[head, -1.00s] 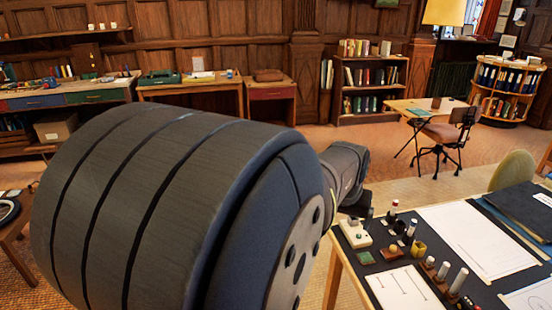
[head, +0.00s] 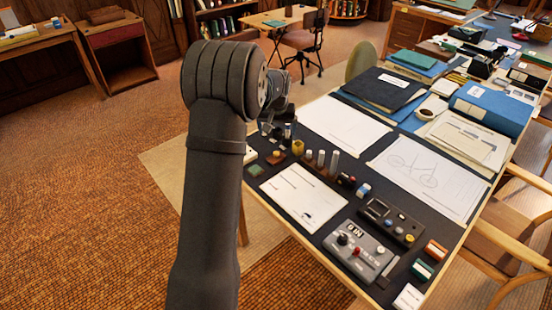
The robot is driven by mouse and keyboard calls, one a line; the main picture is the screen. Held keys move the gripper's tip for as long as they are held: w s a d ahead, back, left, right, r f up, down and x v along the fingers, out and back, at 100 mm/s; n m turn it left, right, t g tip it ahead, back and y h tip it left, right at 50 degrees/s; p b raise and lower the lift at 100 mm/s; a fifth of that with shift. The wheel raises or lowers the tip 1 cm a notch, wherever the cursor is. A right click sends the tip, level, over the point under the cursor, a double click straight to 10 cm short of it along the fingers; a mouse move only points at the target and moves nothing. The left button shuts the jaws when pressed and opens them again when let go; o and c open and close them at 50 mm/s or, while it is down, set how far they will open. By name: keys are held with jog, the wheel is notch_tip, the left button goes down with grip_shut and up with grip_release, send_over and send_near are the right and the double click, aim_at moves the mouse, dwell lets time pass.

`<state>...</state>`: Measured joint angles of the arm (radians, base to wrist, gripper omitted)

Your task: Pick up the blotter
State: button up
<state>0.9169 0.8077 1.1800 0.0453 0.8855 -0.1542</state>
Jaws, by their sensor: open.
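My gripper (head: 272,129) is at the left edge of the desk, mostly hidden behind my own wrist. Its fingers show only in part, small and dark, above the desk's far left corner. I see nothing held between them. I cannot tell for certain which item is the blotter. A small brown block with a yellowish knob (head: 275,157) sits just below the gripper in the picture and may be it. A flat green square (head: 254,170) lies to its left, and a yellow holder (head: 298,147) stands to its right.
The dark-topped desk (head: 306,246) is crowded. Open floor (head: 110,150) lies left.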

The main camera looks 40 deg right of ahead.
send_over(277, 153)
jog(key=s+a, duration=0.1)
jog(key=f, duration=1)
jog(key=shift+s+f, duration=0.2)
jog(key=shift+f, duration=0.1)
jog(key=shift+w+x, duration=0.2)
jog(key=shift+x, duration=2.85)
jog(key=shift+c, duration=0.4)
jog(key=shift+r, duration=0.1)
jog(key=c, duration=1.5)
